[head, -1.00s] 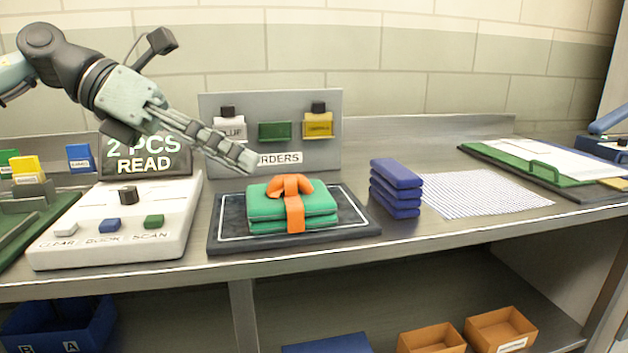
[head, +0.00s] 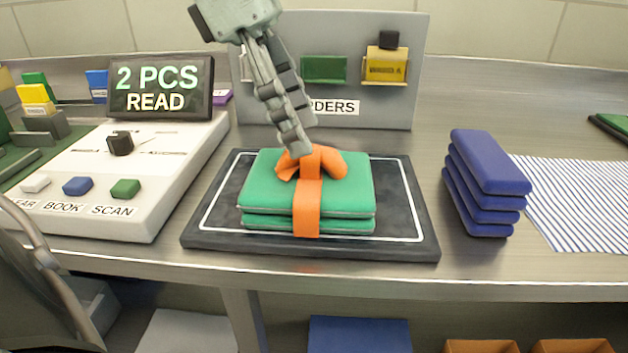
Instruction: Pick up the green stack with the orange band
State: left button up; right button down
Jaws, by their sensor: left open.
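The green stack (head: 263,188) lies flat on a dark mat with a white outline (head: 412,246), in the middle of the head view. An orange band (head: 308,208) wraps over it and ends in a knot or bow on top. My left gripper (head: 300,143) comes from above, fingers pointing down, just over the back of the orange bow. Its fingers overlap in the picture. Whether a fingertip touches the bow I cannot tell. It holds nothing. My right gripper is not in view.
A white device (head: 172,205) with buttons and a "2 PCS READ" display (head: 160,88) stands left. A grey board (head: 375,108) with hanging tags stands behind. A blue stack (head: 483,185) and a striped sheet (head: 585,205) lie right. The counter between mat and blue stack is clear.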

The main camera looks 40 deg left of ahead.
aim_at(311, 177)
pick_arm(q)
jog(key=x, duration=0.4)
jog(key=shift+w, duration=0.1)
grip_shut()
dwell(0.3)
